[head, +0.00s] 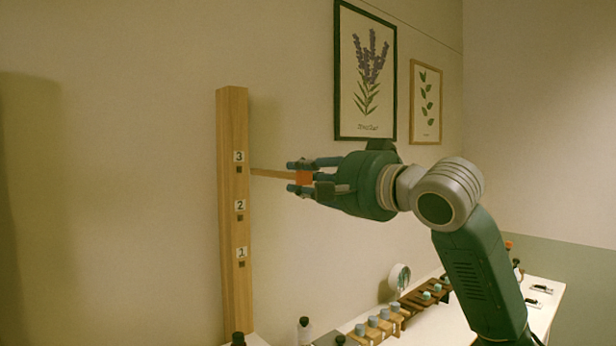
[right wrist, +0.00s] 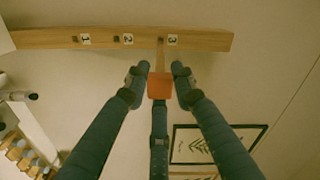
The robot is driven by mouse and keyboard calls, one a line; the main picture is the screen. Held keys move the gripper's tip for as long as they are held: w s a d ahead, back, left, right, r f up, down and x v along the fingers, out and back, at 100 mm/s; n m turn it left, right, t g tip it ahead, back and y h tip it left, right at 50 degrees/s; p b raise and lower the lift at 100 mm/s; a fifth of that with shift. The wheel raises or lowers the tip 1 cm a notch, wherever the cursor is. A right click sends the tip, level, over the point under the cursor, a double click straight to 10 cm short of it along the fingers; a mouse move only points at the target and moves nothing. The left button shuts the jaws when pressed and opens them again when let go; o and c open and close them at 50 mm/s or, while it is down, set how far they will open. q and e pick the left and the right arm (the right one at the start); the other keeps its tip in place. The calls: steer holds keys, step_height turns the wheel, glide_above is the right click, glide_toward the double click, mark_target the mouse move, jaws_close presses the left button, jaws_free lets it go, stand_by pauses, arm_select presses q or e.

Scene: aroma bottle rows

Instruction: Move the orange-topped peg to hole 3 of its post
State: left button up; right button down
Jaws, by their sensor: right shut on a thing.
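The tall wooden post (head: 234,290) stands upright against the wall, with square holes labelled 1, 2 and 3 from bottom to top. My right gripper (head: 300,178) is shut on the orange top (head: 304,178) of the peg, to the right of the post at about the height of hole 3 (head: 239,170). The peg's wooden shaft (head: 270,174) points left, its tip by the post's right edge; hole 3 still shows dark. My left gripper is out of view.
Below, a white counter (head: 440,325) holds wooden racks with several bottles (head: 372,322), a round mirror-like disc (head: 399,277) and loose bottles near the post's foot. Two framed plant pictures (head: 364,72) hang on the wall behind my gripper. The space around the peg is clear.

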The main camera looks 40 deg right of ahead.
mark_target(272, 174)
steer(key=w+p, duration=0.1)
steer(key=w, duration=0.1)
steer(key=shift+w+a, duration=0.1)
steer(key=shift+w, duration=0.3)
steer(key=shift+w+p, duration=0.5)
steer(key=shift+w, duration=0.4)
stand_by(0.8)
steer(key=shift+w+a+p, duration=0.15)
steer(key=shift+w+p, duration=0.85)
steer(key=shift+w, duration=0.55)
steer(key=shift+w+a+p, duration=0.15)
steer(key=shift+w+p, duration=0.85)
steer(key=shift+w, duration=0.5)
steer(key=c, duration=1.4)
jaws_free()
steer(key=shift+o, duration=0.2)
steer(key=shift+s, duration=0.1)
steer(key=s, duration=1.1)
steer(key=shift+s+d, duration=0.4)
